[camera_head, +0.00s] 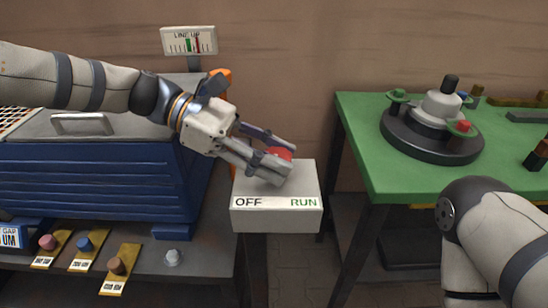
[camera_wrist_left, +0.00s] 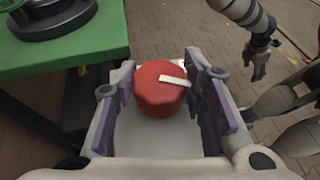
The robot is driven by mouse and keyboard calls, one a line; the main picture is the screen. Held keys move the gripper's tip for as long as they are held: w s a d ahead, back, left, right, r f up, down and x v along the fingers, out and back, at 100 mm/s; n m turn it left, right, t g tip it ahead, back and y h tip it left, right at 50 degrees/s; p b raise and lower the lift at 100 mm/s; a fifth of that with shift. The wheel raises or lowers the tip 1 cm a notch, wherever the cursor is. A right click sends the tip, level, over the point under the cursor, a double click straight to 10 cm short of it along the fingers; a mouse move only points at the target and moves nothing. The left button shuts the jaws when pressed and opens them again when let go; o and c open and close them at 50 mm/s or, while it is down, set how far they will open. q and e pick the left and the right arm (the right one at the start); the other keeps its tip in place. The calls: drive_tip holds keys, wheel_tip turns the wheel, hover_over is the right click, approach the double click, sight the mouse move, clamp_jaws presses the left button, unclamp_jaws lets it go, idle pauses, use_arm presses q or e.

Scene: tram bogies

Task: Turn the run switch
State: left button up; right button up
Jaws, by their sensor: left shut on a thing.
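The run switch is a red round knob (camera_head: 280,153) on top of a white box (camera_head: 277,218) labelled OFF at left and RUN at right. My left gripper (camera_head: 276,157) comes in from the left over the box and is shut on the knob. In the left wrist view the knob (camera_wrist_left: 160,88) sits between the two purple finger pads, and its white pointer mark points to the right. My right arm shows at the lower right of the head view, with its gripper out of that view. My right gripper (camera_wrist_left: 257,67) shows small and dark in the left wrist view.
A green table (camera_head: 370,125) at right holds a dark round base (camera_head: 432,136) with a grey hub. A LINE UP gauge (camera_head: 189,41) stands behind a blue chest (camera_head: 85,180) at left. Several tagged pegs lie on the dark shelf below. A floor gap separates box and green table.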

use_arm(q)
drive_tip(key=shift+f+m+g+y+b, duration=0.2)
drive_tip(key=shift+m+g+y+b, duration=0.2)
drive_tip(key=shift+m+g+b, duration=0.65)
use_arm(e)
drive_tip(key=shift+s+f+g, duration=0.3)
drive_tip(key=shift+s+f, duration=0.65)
drive_tip(key=shift+f, duration=0.2)
use_arm(q)
drive_tip(key=shift+m+g, duration=0.25)
drive_tip(key=shift+g, duration=0.1)
drive_tip(key=o, duration=1.2)
drive_tip(key=shift+d+r, duration=0.1)
drive_tip(key=shift+v, duration=6.05)
